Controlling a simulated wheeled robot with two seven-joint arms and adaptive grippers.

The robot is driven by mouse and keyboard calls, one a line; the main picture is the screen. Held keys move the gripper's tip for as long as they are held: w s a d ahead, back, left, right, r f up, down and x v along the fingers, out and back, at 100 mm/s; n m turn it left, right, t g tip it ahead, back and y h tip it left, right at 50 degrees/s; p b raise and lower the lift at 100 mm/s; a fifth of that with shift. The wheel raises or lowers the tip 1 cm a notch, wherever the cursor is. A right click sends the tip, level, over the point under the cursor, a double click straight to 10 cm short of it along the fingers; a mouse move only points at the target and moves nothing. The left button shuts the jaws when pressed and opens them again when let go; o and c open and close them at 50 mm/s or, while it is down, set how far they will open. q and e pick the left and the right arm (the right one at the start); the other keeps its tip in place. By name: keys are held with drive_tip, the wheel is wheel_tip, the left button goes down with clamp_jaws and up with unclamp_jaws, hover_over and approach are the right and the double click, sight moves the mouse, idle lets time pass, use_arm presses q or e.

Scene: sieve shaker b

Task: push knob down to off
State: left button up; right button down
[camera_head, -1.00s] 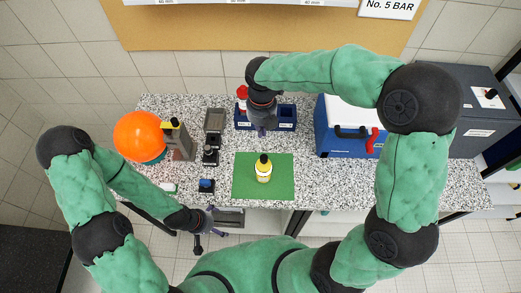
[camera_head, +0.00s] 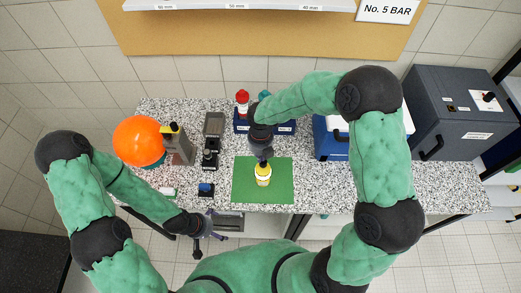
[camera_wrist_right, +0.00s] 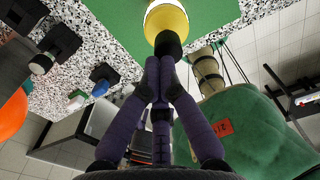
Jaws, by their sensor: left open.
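A dark grey box machine (camera_head: 460,115) stands at the right of the head view. A small black knob or lever (camera_head: 488,97) sits on its white plate; its setting is too small to read. My right gripper (camera_head: 263,155) is over the yellow bottle (camera_head: 263,174) on the green mat. In the right wrist view its fingertips (camera_wrist_right: 160,68) are together, just at the bottle's black cap (camera_wrist_right: 168,43). The cap shows beyond the tips, not between them; whether they touch cannot be told. My left gripper (camera_head: 207,240) is open and empty off the counter's front edge.
The green mat (camera_head: 240,190) lies mid-counter. Left are an orange ball (camera_head: 138,140), a grey device (camera_head: 180,148) and a small blue-topped block (camera_head: 206,188). A blue tray (camera_head: 285,127) and a blue-white cooler (camera_head: 330,145) stand behind. The speckled counter is clear at front right.

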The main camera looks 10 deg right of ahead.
drive_tip(key=shift+f, duration=0.3)
